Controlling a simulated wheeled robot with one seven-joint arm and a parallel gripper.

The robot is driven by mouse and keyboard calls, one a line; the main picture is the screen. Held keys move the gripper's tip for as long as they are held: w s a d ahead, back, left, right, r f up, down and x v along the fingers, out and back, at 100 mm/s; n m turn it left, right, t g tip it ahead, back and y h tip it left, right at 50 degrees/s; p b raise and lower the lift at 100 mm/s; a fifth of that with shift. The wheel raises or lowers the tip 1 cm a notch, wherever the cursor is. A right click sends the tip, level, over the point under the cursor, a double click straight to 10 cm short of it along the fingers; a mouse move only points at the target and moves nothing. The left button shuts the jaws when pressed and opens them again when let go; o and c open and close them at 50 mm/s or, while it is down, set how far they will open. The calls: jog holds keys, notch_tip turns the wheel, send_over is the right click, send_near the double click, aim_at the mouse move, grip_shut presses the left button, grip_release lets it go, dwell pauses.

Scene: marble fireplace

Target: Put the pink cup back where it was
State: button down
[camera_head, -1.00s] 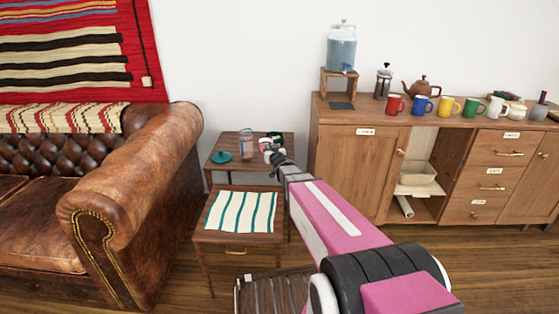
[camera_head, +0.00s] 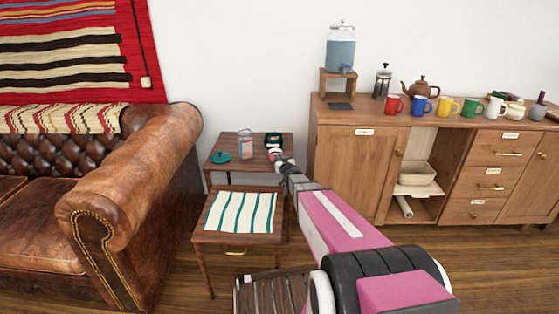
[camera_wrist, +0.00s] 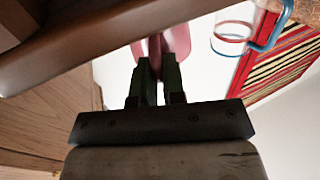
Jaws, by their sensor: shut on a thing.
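The pink cup (camera_wrist: 178,36) is between the fingers of my gripper (camera_wrist: 157,62) in the wrist view. Only part of its pink side shows there, near the top of the picture. In the head view, my gripper (camera_head: 279,161) is over the right side of the rear small wooden table (camera_head: 229,173), and the cup is small and hard to make out at its tip. I cannot tell whether the cup touches the tabletop.
A clear jar (camera_head: 245,146), a teal lid (camera_head: 221,157) and a dark green container (camera_head: 273,139) stand on the rear table. A front table (camera_head: 212,237) carries a striped cloth (camera_head: 241,212). A leather sofa (camera_head: 150,185) is left; a cabinet (camera_head: 352,170) with several mugs is right.

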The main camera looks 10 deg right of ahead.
jog(key=c, duration=1.2)
grip_release()
jog(key=shift+f, duration=0.1)
jog(key=shift+s, duration=0.15)
jog(key=shift+s+d, duration=0.1)
jog(key=shift+s, duration=0.3)
jog(key=s+d+f+m+g+h, duration=0.25)
jog(key=s+g, duration=0.25)
jog(key=s, duration=0.5)
jog(key=s+d+f+m+g+h, duration=0.1)
jog(key=s+d+g+h, duration=0.2)
jog(key=s, duration=0.8)
jog(key=s+a+g+y, duration=0.1)
jog(key=s+a+g, duration=0.2)
jog(key=s, duration=0.4)
jog(key=s+a+n+g+y, duration=0.1)
jog(key=s+a+g, duration=0.2)
jog(key=s+g, duration=0.3)
jog(key=shift+s+r+g, duration=0.3)
jog(key=shift+s, duration=0.7)
